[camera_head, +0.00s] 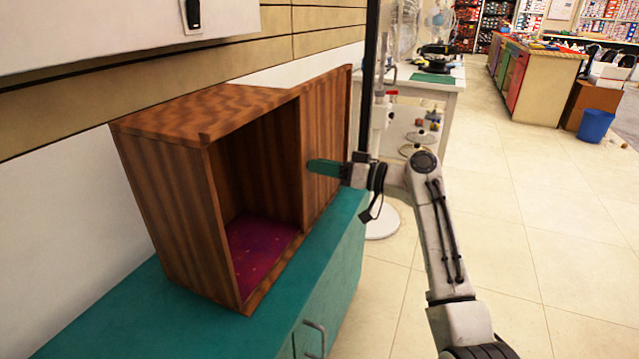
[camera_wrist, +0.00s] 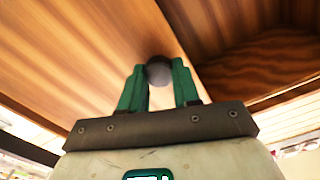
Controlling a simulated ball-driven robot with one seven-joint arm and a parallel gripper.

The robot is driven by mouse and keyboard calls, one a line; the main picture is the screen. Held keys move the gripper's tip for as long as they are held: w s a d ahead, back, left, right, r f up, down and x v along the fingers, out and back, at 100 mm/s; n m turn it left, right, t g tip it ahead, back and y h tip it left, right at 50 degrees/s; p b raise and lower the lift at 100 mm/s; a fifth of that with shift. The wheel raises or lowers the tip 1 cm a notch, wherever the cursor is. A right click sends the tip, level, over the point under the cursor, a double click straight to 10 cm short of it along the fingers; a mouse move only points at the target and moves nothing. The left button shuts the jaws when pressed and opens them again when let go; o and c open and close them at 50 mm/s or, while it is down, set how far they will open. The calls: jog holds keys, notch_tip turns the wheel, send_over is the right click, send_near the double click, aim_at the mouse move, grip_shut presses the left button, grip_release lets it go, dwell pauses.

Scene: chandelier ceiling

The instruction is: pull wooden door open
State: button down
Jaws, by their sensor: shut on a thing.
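A brown wooden cabinet (camera_head: 180,200) stands on a teal counter. Its left part is an open compartment with a dark red floor. A wooden door panel (camera_head: 322,195) covers its right part; the panel also shows close up in the wrist view (camera_wrist: 90,60). My gripper (camera_head: 312,165) reaches in from the right at the panel's front. In the wrist view its green fingers (camera_wrist: 160,82) are shut on a round grey knob (camera_wrist: 159,71) on the wood near the panel's edge. The knob is hidden in the head view.
The teal counter (camera_head: 100,320) has a lower front with a metal handle (camera_head: 316,338). A white stand (camera_head: 382,222) and a white table (camera_head: 440,78) are behind my arm.

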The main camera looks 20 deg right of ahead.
jog(key=shift+w+d, duration=0.3)
jog(key=shift+d, duration=0.05)
jog(key=c, duration=0.8)
grip_release()
jog(key=p+v, duration=0.2)
jog(key=v, duration=0.8)
jog(key=shift+s+d, duration=0.2)
jog(key=shift+s, duration=0.1)
